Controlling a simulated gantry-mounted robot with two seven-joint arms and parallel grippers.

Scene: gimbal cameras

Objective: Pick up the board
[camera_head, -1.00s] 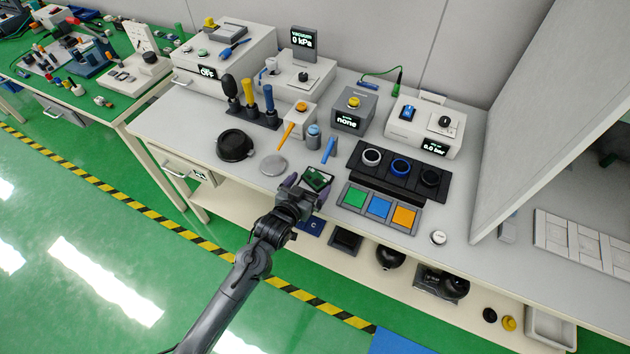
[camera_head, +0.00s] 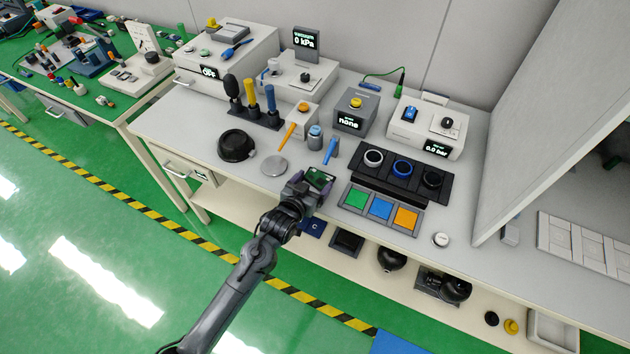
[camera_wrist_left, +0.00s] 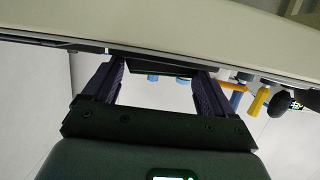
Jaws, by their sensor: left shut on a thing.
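The board (camera_head: 321,176) is a small dark green circuit board near the front edge of the grey bench. My left gripper (camera_head: 309,188) reaches it from the front, with its jaws shut on the board. In the left wrist view, the two fingers (camera_wrist_left: 156,82) stand on either side of the board's dark edge (camera_wrist_left: 160,68). Most of the board is hidden from that view. I cannot tell whether it is clear of the bench top. My right gripper is not in view.
Green, blue and orange pads (camera_head: 380,208) and a black holder with rings (camera_head: 401,168) lie right of the board. A grey disc (camera_head: 274,165) and black round dish (camera_head: 236,145) lie left. Instrument boxes stand behind. A slanted grey panel (camera_head: 540,110) stands at right.

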